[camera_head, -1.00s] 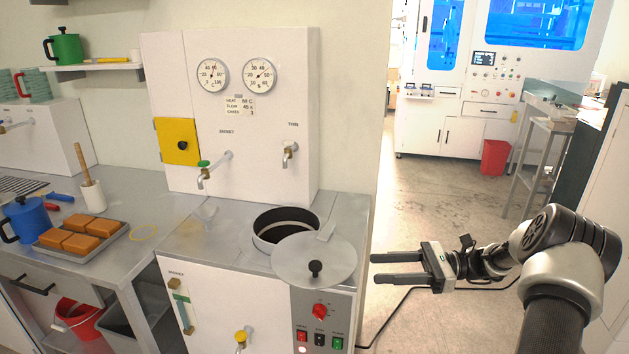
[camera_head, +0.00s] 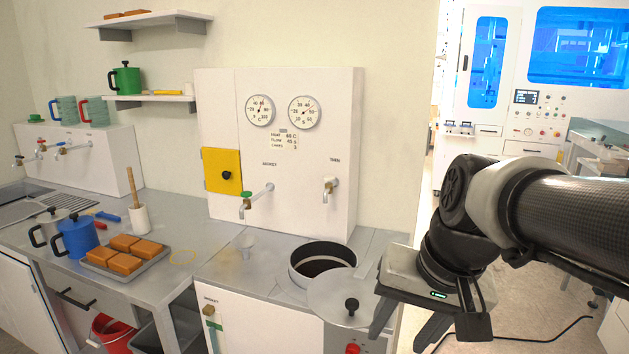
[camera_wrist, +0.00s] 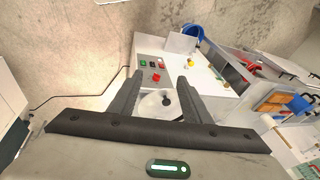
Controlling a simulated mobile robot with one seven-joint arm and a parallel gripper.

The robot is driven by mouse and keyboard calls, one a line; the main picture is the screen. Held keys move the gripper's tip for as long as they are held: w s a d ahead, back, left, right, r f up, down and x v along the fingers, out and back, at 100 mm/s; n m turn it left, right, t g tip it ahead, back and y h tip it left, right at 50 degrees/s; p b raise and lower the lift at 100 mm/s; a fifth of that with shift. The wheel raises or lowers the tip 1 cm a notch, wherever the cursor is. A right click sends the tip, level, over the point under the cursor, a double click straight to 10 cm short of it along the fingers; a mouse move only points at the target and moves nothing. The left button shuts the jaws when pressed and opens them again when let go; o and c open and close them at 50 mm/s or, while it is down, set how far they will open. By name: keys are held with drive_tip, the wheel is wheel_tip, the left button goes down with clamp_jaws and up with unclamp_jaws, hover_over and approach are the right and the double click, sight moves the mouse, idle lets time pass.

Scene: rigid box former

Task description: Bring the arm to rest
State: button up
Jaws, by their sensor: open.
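My gripper (camera_head: 408,325) is at the right in the head view, beside the front right corner of the steel counter, pointing downward. In the wrist view my gripper (camera_wrist: 155,88) shows two dark fingers spread apart with nothing held between them. The round lid (camera_head: 335,292) with a black knob lies at the edge of the open round pot (camera_head: 322,262) in the counter. The lid also shows in the wrist view (camera_wrist: 150,103), partly covered by the fingers. In the head view my arm covers part of the floor and the machine behind.
A tray of orange blocks (camera_head: 122,250) and a blue jug (camera_head: 76,236) stand on the left bench. A white panel (camera_head: 290,170) with two dials, a yellow box and taps rises behind the pot. A black cable (camera_head: 545,340) lies on the floor at right.

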drive_tip(key=s+d+n+t+h, duration=0.1)
drive_tip(key=s+d+n+t, duration=0.15)
drive_tip(key=s, duration=0.25)
wheel_tip(320, 180, up, 14)
drive_tip(key=p, duration=1.3)
drive_tip(key=shift+w+h+p, duration=0.15)
drive_tip(key=shift+h+p, duration=0.15)
drive_tip(key=shift+o, duration=0.3)
